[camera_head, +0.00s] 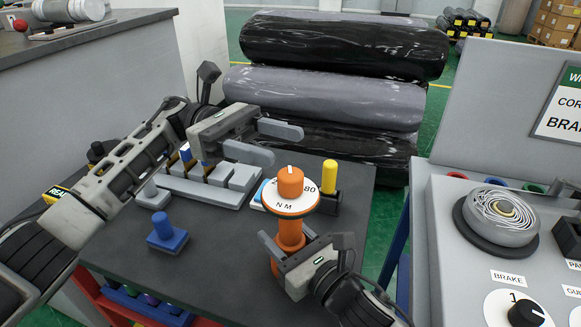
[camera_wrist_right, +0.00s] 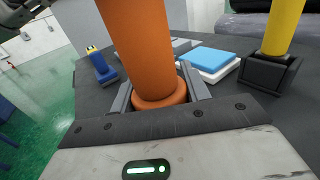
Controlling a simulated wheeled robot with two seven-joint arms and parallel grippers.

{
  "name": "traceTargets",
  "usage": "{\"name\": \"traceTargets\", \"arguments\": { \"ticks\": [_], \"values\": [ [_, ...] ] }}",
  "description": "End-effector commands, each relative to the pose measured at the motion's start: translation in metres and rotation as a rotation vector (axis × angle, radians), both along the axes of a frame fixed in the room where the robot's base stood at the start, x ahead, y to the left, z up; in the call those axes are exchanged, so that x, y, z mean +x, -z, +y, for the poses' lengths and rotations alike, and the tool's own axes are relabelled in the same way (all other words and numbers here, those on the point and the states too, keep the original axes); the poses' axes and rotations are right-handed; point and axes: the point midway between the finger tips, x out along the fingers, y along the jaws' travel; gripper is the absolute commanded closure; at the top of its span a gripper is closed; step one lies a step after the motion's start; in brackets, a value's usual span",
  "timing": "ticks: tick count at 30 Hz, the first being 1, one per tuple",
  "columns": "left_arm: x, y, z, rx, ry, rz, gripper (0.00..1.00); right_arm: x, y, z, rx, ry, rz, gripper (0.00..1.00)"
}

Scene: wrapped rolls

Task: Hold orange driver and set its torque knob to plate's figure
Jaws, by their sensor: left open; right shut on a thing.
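The orange driver (camera_head: 291,236) stands upright in my right gripper (camera_head: 289,262), which is shut around its lower body. In the right wrist view the driver's orange body (camera_wrist_right: 139,45) rises between the two fingers (camera_wrist_right: 159,97). On its top is a white dial (camera_head: 280,208) marked N M, with 80 readable, and an orange torque knob (camera_head: 290,182) with a white pointer line. My left gripper (camera_head: 270,142) is open and empty, up and to the left of the knob, apart from it. Part of the dial's scale is hidden behind the knob. No plate with a figure for the driver is clearly readable.
A yellow-handled tool (camera_head: 329,177) stands in a black holder behind the driver. A blue-handled piece (camera_head: 166,233) and a grey rack (camera_head: 205,182) are on the dark table (camera_head: 221,258). A grey console (camera_head: 461,273) with a BRAKE dial (camera_head: 514,309) stands at right. Wrapped rolls (camera_head: 330,100) lie behind.

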Motion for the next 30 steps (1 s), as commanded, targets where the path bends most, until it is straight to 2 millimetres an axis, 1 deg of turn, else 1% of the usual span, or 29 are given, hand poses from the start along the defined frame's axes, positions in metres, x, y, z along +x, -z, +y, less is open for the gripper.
{"name": "traceTargets", "arguments": {
  "ticks": [1,6,10,15,20,23,26,30],
  "values": [
    [0.000,0.016,0.014,0.001,-0.099,0.019,0.46,0.000,0.000,0.000,0.000,0.000,0.001,1.00],
    [-0.006,0.044,0.049,0.017,-0.415,0.033,0.46,0.000,0.000,0.000,0.000,0.000,0.001,1.00],
    [-0.018,0.056,0.070,0.045,-0.608,0.021,0.46,0.000,0.000,0.000,0.000,0.000,0.001,1.00],
    [-0.036,0.058,0.084,0.072,-0.761,-0.009,0.46,0.000,0.000,0.000,0.000,0.000,0.001,1.00],
    [-0.045,0.057,0.087,0.081,-0.819,-0.027,0.46,0.000,0.000,0.000,0.000,0.000,0.001,1.00],
    [-0.045,0.056,0.082,0.079,-0.828,-0.030,0.46,0.000,0.000,0.000,0.000,0.000,0.001,1.00],
    [-0.041,0.055,0.069,0.077,-0.827,-0.032,0.46,0.000,0.000,0.000,0.000,0.000,0.001,1.00],
    [-0.034,0.054,0.042,0.075,-0.825,-0.031,0.46,0.000,0.000,0.000,0.000,0.000,0.001,1.00]
  ]
}}
